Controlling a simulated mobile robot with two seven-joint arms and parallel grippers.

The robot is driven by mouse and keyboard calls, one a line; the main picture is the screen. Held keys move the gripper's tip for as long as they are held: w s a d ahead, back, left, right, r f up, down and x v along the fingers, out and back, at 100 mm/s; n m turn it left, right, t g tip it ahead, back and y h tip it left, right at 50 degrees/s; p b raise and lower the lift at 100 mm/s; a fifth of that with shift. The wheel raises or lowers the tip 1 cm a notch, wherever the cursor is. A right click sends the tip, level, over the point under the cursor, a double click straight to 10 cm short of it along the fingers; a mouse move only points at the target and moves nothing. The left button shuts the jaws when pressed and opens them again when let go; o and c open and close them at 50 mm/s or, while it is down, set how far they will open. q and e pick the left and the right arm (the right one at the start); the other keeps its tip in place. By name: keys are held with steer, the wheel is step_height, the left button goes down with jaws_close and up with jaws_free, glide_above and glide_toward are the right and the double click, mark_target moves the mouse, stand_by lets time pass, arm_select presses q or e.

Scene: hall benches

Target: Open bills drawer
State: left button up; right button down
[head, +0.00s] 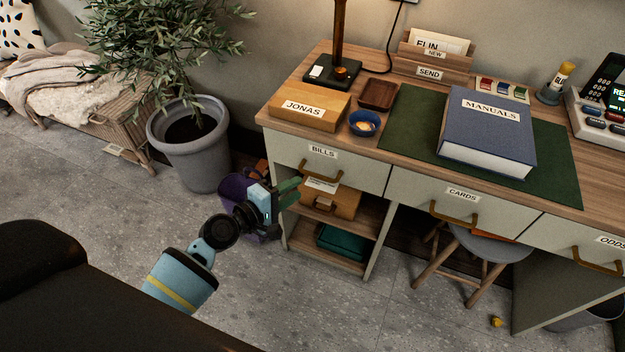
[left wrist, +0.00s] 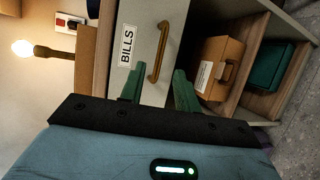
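The bills drawer (head: 328,168) is the left drawer of the desk, pale with a BILLS label and a brass handle (head: 320,173). It looks shut. In the left wrist view the drawer front (left wrist: 150,38) and its handle (left wrist: 158,55) lie just ahead of my fingers. My left gripper (head: 291,192) is in front of the drawer, a little left of and below the handle. Its two green fingers (left wrist: 158,90) are apart, with nothing between them, and the handle appears beyond the gap, not touched. My right gripper is not in view.
Below the drawer, open shelves hold a cardboard box (head: 332,199) and a green box (head: 341,242). A purple bin (head: 236,190) and a large plant pot (head: 190,145) stand left of the desk. A stool (head: 487,247) stands beneath the cards drawer (head: 462,196).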

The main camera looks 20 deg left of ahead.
arm_select(q)
steer(key=b+x, duration=0.1)
steer(key=x, duration=0.6)
steer(key=shift+w+d, duration=0.1)
jaws_close()
